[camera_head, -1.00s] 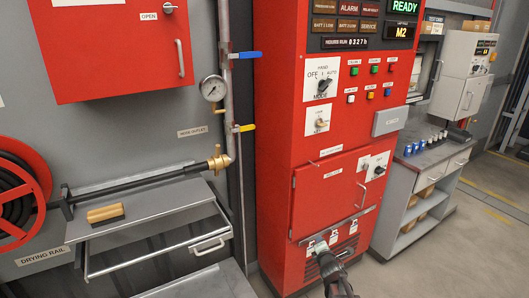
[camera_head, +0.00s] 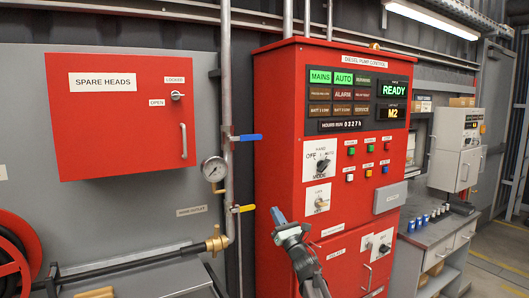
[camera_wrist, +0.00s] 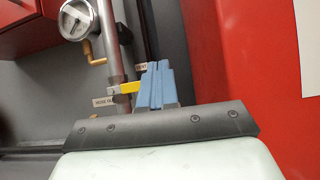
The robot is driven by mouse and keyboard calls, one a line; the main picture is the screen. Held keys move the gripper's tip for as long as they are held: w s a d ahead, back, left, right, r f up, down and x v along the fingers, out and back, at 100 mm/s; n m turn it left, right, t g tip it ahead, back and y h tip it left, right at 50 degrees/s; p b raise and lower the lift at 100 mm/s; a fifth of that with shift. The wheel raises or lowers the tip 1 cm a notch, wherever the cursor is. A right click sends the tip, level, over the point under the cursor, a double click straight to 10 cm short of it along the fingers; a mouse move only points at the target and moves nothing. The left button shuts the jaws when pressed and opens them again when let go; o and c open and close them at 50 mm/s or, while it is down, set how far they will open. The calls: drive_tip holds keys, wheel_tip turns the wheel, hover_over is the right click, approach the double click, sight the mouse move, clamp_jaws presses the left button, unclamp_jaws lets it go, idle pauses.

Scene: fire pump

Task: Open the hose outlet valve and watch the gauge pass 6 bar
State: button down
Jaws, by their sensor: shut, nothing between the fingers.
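The yellow valve lever (camera_head: 244,208) sits on the vertical pipe (camera_head: 227,115) beside the hose outlet label (camera_head: 191,211). It points right, across the pipe. The round pressure gauge (camera_head: 213,169) is up and left of it; its reading is too small to tell. My gripper (camera_head: 276,214) is shut and empty, right of the lever in the picture, before the red cabinet. In the wrist view, the blue fingers (camera_wrist: 157,84) are together and partly cover the end of the yellow lever (camera_wrist: 127,87). Contact is not visible. The gauge (camera_wrist: 76,18) is at upper left there.
A blue lever (camera_head: 248,137) is higher on the same pipe. The red pump control cabinet (camera_head: 278,90) stands close right of the pipe. A brass hose coupling (camera_head: 217,241) is below. A red spare heads box (camera_head: 115,130) hangs at left.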

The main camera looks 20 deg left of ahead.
sight(246, 138)
wheel_tip(246, 138, up, 12)
drive_tip(key=w+a+t+y, duration=0.1)
drive_tip(key=t, duration=0.1)
drive_tip(key=shift+w+f, duration=0.2)
drive_tip(key=shift+f, duration=0.05)
drive_tip(key=shift+a, duration=0.1)
drive_tip(key=s+d+r+x, duration=0.1)
drive_tip(key=r+x, duration=0.1)
drive_tip(key=x, duration=1)
drive_tip(key=shift+r, duration=0.35)
drive_tip(key=shift+d+r, duration=0.1)
drive_tip(key=shift+w+d+r, duration=0.15)
drive_tip(key=shift+r, duration=0.55)
